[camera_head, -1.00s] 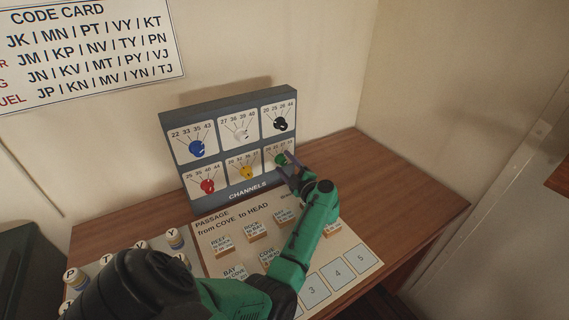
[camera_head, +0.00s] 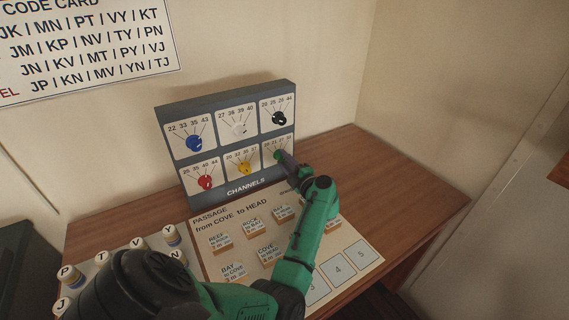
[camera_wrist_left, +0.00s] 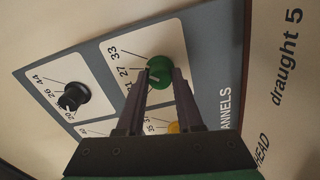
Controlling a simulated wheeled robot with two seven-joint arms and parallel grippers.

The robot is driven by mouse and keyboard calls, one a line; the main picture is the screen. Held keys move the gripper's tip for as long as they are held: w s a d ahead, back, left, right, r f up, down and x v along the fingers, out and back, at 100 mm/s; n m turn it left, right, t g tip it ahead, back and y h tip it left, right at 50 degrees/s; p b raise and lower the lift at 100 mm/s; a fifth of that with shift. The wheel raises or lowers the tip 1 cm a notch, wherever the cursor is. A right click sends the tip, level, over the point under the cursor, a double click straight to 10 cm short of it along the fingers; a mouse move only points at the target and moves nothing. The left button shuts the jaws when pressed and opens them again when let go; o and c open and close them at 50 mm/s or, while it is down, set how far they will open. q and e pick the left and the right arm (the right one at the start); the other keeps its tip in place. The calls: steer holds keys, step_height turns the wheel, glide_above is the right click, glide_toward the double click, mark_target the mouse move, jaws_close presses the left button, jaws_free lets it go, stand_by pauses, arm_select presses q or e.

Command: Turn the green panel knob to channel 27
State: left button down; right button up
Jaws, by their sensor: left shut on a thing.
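The green knob (camera_head: 278,154) sits at the lower right of the grey CHANNELS panel (camera_head: 226,99). My left gripper (camera_head: 284,159) reaches it from the right and is shut on it. In the left wrist view the green knob (camera_wrist_left: 158,67) is between the two dark fingertips of my left gripper (camera_wrist_left: 163,76). Labels 33 and 27 read clearly beside the knob. The lower labels are partly hidden by a finger. A short pale mark shows on the knob, but I cannot tell exactly which number it points to. My right gripper is not in view.
Blue (camera_head: 194,144), white (camera_head: 238,129), black (camera_head: 279,118), red (camera_head: 205,183) and yellow (camera_head: 243,168) knobs share the panel. Below it lies the passage board (camera_head: 206,214) with several small blocks. Lettered pegs (camera_head: 170,234) stand at the left. The desk's right side (camera_head: 400,190) is clear.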

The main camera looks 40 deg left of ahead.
arm_select(q)
steer(key=n+b, duration=0.2)
steer(key=n, duration=0.2)
steer(key=shift+r, duration=0.15)
stand_by(0.4)
steer(key=c, duration=0.7)
jaws_free()
steer(key=shift+o, duration=0.8)
steer(key=shift+w+a, duration=0.1)
